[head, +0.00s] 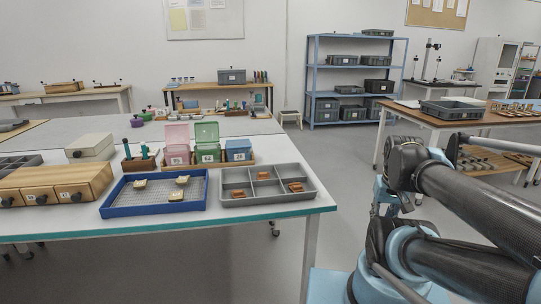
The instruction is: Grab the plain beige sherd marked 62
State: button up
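Several small sherds lie on the near table. In the blue tray (117,209) there are three pale beige pieces: one at the back left (140,184), one at the back right (182,179) and one at the front (176,196). Their markings are too small to read, so I cannot tell which is 62. My arm is folded at the right, off the table; my gripper does not show.
Behind the trays stand a pink box (177,143), a green box (207,142) and a blue box (239,150). A wooden drawer unit (62,185) is left of the blue tray. The floor right of the table is clear. Another table (450,119) stands at the right.

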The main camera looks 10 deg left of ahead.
aim_at(181, 181)
jog(key=u, duration=1.5)
jog(key=k, duration=0.8)
jog(key=u, duration=0.2)
jog(key=i, duration=1)
